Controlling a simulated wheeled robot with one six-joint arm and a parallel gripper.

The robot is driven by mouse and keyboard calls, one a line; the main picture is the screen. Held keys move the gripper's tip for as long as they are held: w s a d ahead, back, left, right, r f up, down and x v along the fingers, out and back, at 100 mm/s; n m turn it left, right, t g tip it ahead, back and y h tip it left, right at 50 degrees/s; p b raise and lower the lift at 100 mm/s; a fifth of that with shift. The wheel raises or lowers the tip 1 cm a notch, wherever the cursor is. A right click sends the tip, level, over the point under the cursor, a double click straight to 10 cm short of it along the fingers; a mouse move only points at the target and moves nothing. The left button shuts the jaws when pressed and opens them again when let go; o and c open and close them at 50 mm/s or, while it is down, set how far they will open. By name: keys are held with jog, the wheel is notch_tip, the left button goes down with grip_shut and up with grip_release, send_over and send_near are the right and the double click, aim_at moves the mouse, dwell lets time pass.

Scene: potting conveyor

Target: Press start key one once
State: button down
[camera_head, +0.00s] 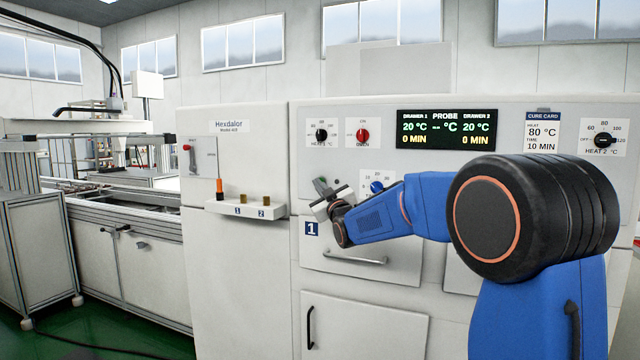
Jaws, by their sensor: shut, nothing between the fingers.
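My gripper (322,199) is at the front of the white cabinet, above the drawer marked 1 and left of the blue knob (376,187). Its fingers are shut with nothing between them. A small dark green piece (319,184) shows just above and left of the gripper; I cannot tell whether it is start key one. No start label is readable there, and my gripper and wrist cover part of that panel. I cannot tell whether the gripper touches the panel. The drawer 1 label (312,229) and its handle (357,258) show below, with the drawer shut.
A small shelf (265,212) with spots 1 and 2 sticks out at the left, holding brass pieces and an orange-and-black item. A display (447,129), black knob (321,135) and red knob (362,135) are above. A conveyor bench (130,235) stands at far left.

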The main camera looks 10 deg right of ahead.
jog(key=shift+w+d, duration=0.25)
jog(key=shift+w, duration=0.15)
dwell(0.6)
jog(key=shift+s+a, duration=0.1)
jog(key=shift+s, duration=0.05)
jog(key=shift+s+a, duration=0.4)
jog(key=shift+s, duration=0.2)
jog(key=shift+s+a, duration=0.1)
dwell(0.3)
jog(key=s+a, duration=0.1)
jog(key=s, duration=0.1)
jog(key=s+a, duration=0.1)
jog(key=shift+s+a, duration=0.4)
dwell(0.6)
jog(key=s+d+f+m+g+h, duration=0.1)
jog(key=s+f+g, duration=0.4)
jog(key=s+f, duration=0.5)
jog(key=s+d+f+m+g, duration=0.3)
jog(key=s+f+g, duration=0.3)
jog(key=s, duration=2)
jog(key=s+d+f+m+g+h, duration=0.1)
jog(key=s+d+f+m+g, duration=0.2)
jog(key=s+f, duration=1.2)
jog(key=s+g, duration=0.2)
jog(key=s, duration=0.1)
jog(key=shift+d+h, duration=0.15)
jog(key=shift+h, duration=0.15)
